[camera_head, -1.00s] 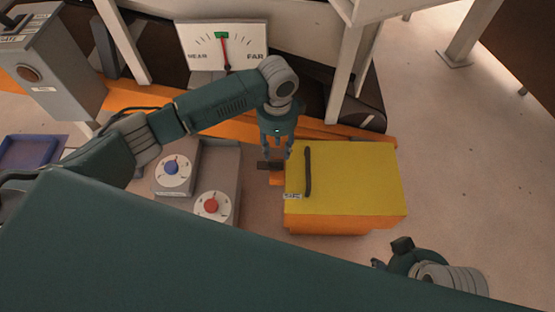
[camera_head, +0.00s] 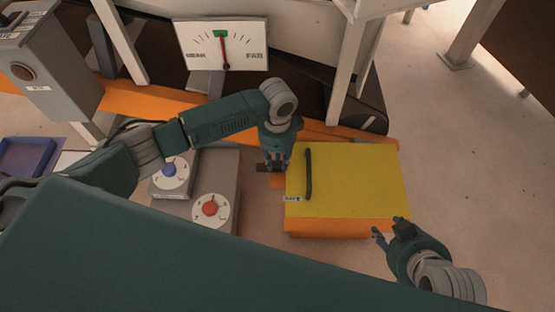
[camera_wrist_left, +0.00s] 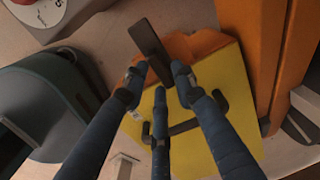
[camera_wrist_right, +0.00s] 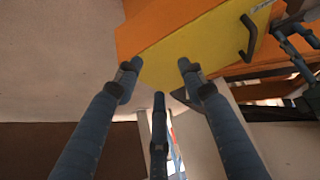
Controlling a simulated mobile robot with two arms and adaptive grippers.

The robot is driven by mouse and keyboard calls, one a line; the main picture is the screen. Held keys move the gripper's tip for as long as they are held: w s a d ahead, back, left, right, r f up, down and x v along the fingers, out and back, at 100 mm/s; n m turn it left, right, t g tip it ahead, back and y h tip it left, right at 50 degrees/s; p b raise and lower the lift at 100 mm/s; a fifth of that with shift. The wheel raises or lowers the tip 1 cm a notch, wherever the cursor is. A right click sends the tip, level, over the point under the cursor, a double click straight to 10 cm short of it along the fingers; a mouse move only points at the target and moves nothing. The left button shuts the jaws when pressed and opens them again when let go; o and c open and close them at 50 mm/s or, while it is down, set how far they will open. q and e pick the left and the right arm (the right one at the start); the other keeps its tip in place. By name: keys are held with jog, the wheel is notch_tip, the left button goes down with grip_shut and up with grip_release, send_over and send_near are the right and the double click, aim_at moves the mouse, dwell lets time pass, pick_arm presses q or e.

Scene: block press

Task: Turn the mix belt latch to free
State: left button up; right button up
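The latch is a dark bar (camera_head: 268,167) on an orange mount at the left side of a yellow-topped orange box (camera_head: 360,180). In the left wrist view the dark bar (camera_wrist_left: 151,48) stands out over the orange mount. My left gripper (camera_head: 276,163) is at the latch. Its fingers (camera_wrist_left: 158,82) are spread, with the bar's near end between them; contact cannot be told. My right gripper (camera_head: 388,230) is open and empty by the box's front right corner; its spread fingers (camera_wrist_right: 158,80) show in the right wrist view.
A dark handle (camera_head: 308,174) stands up from the box top. Left of the latch are a blue-knob dial (camera_head: 170,170) and a red-knob dial (camera_head: 210,209) on grey housings. A NEAR/FAR gauge (camera_head: 222,46) stands behind. Floor to the right is clear.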

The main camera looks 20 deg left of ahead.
pick_arm(q)
grip_shut()
